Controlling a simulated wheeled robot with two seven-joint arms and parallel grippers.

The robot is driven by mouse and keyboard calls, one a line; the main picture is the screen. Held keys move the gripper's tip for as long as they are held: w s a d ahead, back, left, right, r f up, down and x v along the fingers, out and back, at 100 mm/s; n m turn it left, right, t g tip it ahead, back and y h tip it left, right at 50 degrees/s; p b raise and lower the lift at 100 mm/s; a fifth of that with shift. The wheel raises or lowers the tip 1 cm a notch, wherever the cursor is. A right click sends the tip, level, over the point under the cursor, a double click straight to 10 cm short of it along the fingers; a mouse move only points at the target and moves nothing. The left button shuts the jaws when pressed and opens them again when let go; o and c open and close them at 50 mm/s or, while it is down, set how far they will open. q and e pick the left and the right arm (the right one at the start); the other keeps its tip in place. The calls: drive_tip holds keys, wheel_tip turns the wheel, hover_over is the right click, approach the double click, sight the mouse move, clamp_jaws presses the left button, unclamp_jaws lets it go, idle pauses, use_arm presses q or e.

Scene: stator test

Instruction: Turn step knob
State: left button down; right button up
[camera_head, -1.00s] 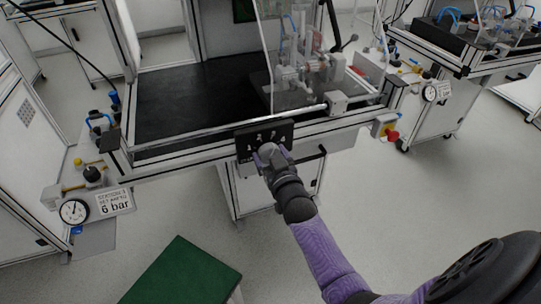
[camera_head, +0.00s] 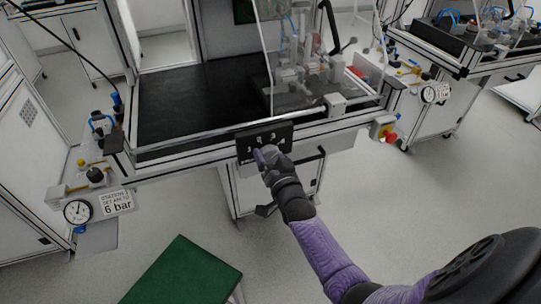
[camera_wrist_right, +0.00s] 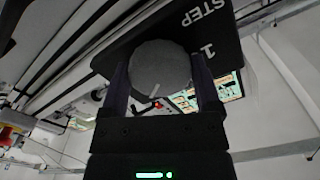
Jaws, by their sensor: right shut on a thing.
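The black control panel (camera_head: 246,141) is on the front rail of the workstation. My right gripper (camera_head: 262,154) is at the panel's lower edge and covers part of it. In the right wrist view, a round dark grey knob (camera_wrist_right: 160,66) with a short white mark sits between the two fingers. The right gripper (camera_wrist_right: 162,88) is shut on this knob. The panel (camera_wrist_right: 222,42) carries the word STEP beside the knob. My left gripper is not in view.
A red emergency button (camera_head: 391,136) is on the rail to the right. A clear guard (camera_head: 300,60) stands above the black worktop (camera_head: 200,95). A pressure gauge (camera_head: 77,211) is at the left. A green-topped table (camera_head: 185,272) stands in front.

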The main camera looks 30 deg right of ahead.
drive_tip(key=shift+f+m, duration=0.1)
drive_tip(key=shift+m, duration=1)
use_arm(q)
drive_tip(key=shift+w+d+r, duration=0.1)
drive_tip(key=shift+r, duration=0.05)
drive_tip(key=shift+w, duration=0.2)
use_arm(e)
drive_tip(key=shift+m, duration=0.4)
drive_tip(key=o, duration=1.1)
drive_tip(key=shift+c, duration=0.2)
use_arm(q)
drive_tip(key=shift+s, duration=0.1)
use_arm(e)
drive_tip(key=shift+s, duration=0.1)
use_arm(q)
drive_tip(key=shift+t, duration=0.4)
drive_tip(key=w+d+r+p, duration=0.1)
drive_tip(key=p, duration=0.1)
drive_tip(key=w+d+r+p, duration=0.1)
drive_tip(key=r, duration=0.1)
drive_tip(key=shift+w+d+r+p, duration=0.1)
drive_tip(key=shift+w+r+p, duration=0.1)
drive_tip(key=shift+p, duration=0.2)
use_arm(e)
drive_tip(key=v, duration=0.9)
drive_tip(key=shift+s, duration=0.4)
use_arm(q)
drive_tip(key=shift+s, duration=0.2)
use_arm(e)
drive_tip(key=shift+a, duration=0.1)
